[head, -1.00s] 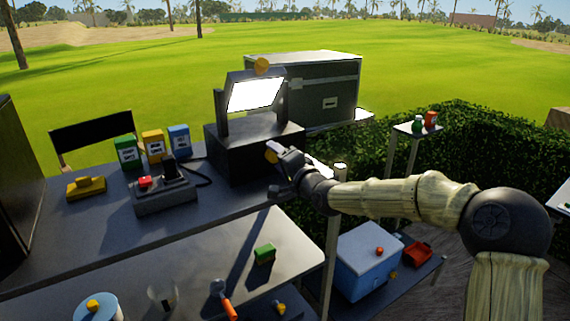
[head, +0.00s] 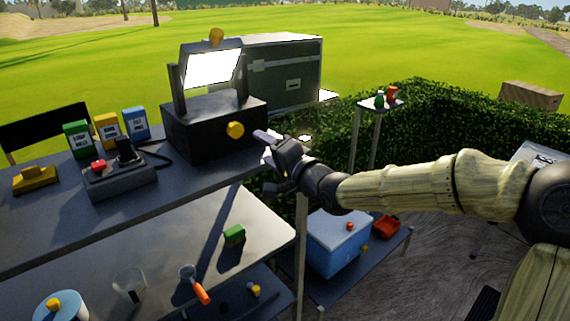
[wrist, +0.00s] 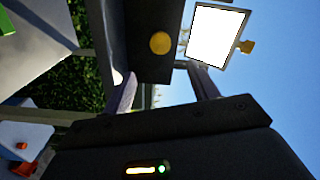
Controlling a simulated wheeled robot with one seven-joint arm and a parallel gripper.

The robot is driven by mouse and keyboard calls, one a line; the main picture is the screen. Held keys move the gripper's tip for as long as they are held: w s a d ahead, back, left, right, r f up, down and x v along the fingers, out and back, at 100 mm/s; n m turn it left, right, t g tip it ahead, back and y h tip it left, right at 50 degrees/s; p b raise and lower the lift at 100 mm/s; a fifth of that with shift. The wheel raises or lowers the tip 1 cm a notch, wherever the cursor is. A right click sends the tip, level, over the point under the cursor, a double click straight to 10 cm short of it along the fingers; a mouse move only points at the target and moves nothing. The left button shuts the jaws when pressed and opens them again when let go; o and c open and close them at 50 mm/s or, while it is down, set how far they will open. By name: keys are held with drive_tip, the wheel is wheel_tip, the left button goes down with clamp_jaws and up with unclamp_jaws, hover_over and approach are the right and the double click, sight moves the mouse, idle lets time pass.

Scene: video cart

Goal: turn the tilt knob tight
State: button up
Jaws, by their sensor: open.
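A black box (head: 205,132) on the cart's upper top carries a tilted frame with a bright white screen (head: 211,69). One round yellow knob (head: 235,129) is on the box's front; another yellow knob (head: 216,36) is at the screen's top edge. I cannot tell from the pictures which is the tilt knob. My gripper (head: 267,146) is open and empty, just right of the box knob and apart from it. In the wrist view, the box knob (wrist: 161,43) shows beyond the gap between my fingers (wrist: 163,88); the screen knob (wrist: 247,47) is farther right.
A controller with a red button (head: 120,178), several coloured boxes (head: 108,131) and a yellow block (head: 35,179) stand left on the upper top. A large dark case (head: 285,82) is behind the box. The lower shelf holds a green block (head: 234,235). A hedge (head: 430,125) is right.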

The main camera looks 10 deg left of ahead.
sight(237, 132)
drive_tip(key=shift+v, duration=2.95)
drive_tip(key=n, duration=1.5)
drive_tip(key=shift+w+a, duration=0.2)
drive_tip(key=shift+a, duration=0.1)
drive_tip(key=shift+a, duration=0.1)
drive_tip(key=p+x, duration=0.6)
drive_tip(key=x, duration=1.1)
drive_tip(key=shift+w, duration=0.2)
